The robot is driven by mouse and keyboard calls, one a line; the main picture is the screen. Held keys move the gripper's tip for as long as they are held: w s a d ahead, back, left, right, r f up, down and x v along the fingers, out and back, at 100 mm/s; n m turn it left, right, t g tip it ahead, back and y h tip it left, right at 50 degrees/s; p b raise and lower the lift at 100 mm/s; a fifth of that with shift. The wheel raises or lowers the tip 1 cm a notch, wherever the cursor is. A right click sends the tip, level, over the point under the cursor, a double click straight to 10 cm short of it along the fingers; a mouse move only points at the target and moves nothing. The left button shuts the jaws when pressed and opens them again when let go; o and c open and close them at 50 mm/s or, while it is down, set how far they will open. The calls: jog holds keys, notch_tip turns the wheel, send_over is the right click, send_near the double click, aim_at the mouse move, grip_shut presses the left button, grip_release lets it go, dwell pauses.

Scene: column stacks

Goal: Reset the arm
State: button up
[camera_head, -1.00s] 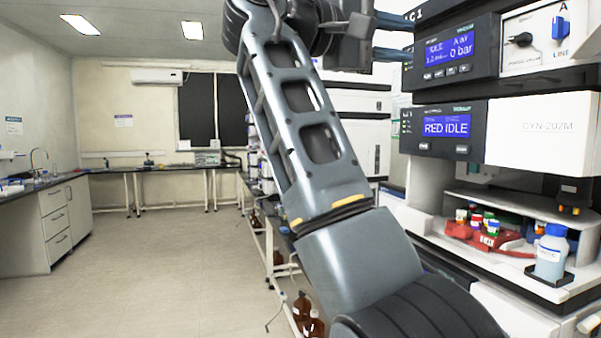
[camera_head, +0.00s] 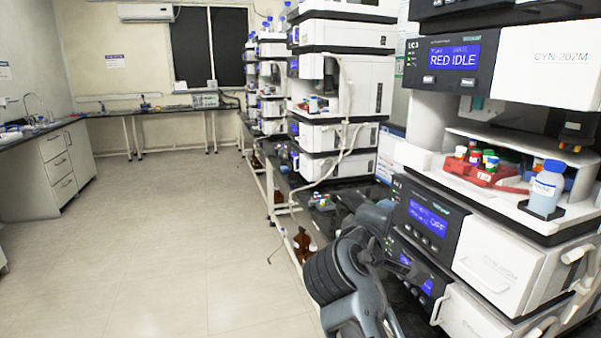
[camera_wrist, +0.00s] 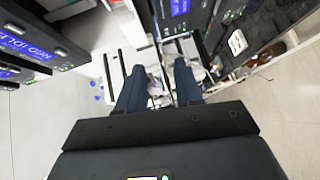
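My gripper (camera_wrist: 160,76) shows in the wrist view with its two dark fingers apart and nothing between them. In the head view my arm is folded low, in front of the near column stack (camera_head: 448,55). I cannot make out the fingertips clearly there. The wrist view looks past the fingers toward stack units with blue displays, pale floor and the bench side.
A blue-capped bottle (camera_head: 545,190) stands on the near stack's shelf, beside a red rack (camera_head: 480,172) with coloured-cap vials. More stacks (camera_head: 345,85) line the bench behind. Brown bottles (camera_head: 302,243) stand low by the bench. The floor (camera_head: 150,255) at left is clear.

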jog(key=s+d+f+y, duration=0.2)
jog(key=s+f+y, duration=0.4)
jog(key=s+f, duration=1.4)
jog(key=s+d+f+m+y, duration=0.1)
jog(key=s+m+y, duration=0.15)
jog(key=s, duration=0.85)
jog(key=s+d+f+m+y, duration=0.1)
jog(key=s+m, duration=0.2)
jog(key=s, duration=0.7)
jog(key=s+d+r+m, duration=0.2)
jog(key=s+r+m, duration=0.3)
jog(key=s+r, duration=0.4)
jog(key=s, duration=0.3)
jog(key=shift+s+r+t+h, duration=0.15)
jog(key=shift+s+t+h, duration=0.2)
jog(key=shift+s+t, duration=0.05)
jog(key=shift+c, duration=0.2)
